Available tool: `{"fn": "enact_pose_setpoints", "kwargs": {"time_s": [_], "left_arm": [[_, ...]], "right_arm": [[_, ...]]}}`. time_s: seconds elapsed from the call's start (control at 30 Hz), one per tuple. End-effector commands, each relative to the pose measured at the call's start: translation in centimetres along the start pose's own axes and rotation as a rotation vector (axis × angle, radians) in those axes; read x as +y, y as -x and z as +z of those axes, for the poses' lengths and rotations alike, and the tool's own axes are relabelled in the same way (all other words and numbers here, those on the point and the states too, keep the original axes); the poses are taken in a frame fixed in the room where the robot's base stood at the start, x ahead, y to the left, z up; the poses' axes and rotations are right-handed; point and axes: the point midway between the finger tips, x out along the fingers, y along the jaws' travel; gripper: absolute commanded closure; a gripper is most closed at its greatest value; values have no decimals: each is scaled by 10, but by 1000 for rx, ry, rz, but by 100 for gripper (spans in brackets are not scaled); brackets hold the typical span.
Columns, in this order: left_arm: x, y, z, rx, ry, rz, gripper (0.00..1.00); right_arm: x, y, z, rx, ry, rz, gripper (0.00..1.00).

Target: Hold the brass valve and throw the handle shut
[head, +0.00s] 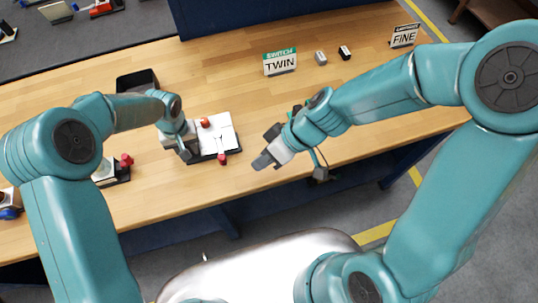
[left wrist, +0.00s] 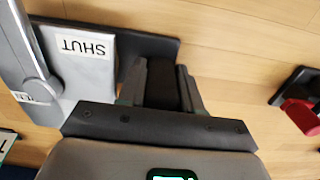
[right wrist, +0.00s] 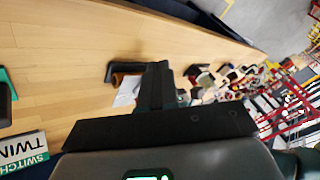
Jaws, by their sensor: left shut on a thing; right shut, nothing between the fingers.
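The valve unit (head: 216,128) stands on the table left of centre in the head view, with a pale top, red knobs and a dark base. In the left wrist view its pale body (left wrist: 84,75) carries an upside-down SHUT label (left wrist: 83,46). A grey handle (left wrist: 36,52) lies across it, left of that label. My left gripper (head: 187,152) is shut at the unit's left side, its fingers (left wrist: 165,68) against the dark base edge; the exact contact is hidden. My right gripper (head: 262,160) is shut and empty, right of the unit and apart from it.
Another unit with a red knob (head: 126,160) stands left of my left gripper; its red part (left wrist: 301,116) shows in the left wrist view. A black tray (head: 137,80), a TWIN sign (head: 280,63), small blocks (head: 321,57) and a FINE sign (head: 404,36) stand behind.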

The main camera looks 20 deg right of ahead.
Motion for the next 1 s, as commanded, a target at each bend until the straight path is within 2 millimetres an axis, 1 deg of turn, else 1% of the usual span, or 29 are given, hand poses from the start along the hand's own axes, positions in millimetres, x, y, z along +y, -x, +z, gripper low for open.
{"fn": "enact_pose_setpoints", "kwargs": {"time_s": [0.03,0.1,0.2,0.3,0.53,0.57,0.6,0.63,1.0], "left_arm": [[-1,-3,2,-7,-1,-2,100],[-1,-3,2,-8,-1,-2,100],[-1,-3,2,-8,-1,-2,100],[-1,-3,2,-8,-1,-2,100],[-1,-3,3,-9,-1,-2,100],[-1,-3,3,-9,-1,-2,59],[-1,-3,2,-8,-1,-2,46],[-1,-3,2,-8,0,-2,37],[-1,-1,1,-3,0,-1,36]], "right_arm": [[-3,8,2,3,2,4,100],[-7,16,3,3,1,2,100],[-11,24,6,1,-1,0,100],[-12,28,7,0,0,1,100],[-13,28,7,-1,-1,0,100],[-13,28,7,-1,-1,0,100],[-13,28,7,-1,-1,0,100],[-13,28,7,-1,-1,0,100],[-13,28,6,-1,-1,0,100]]}}
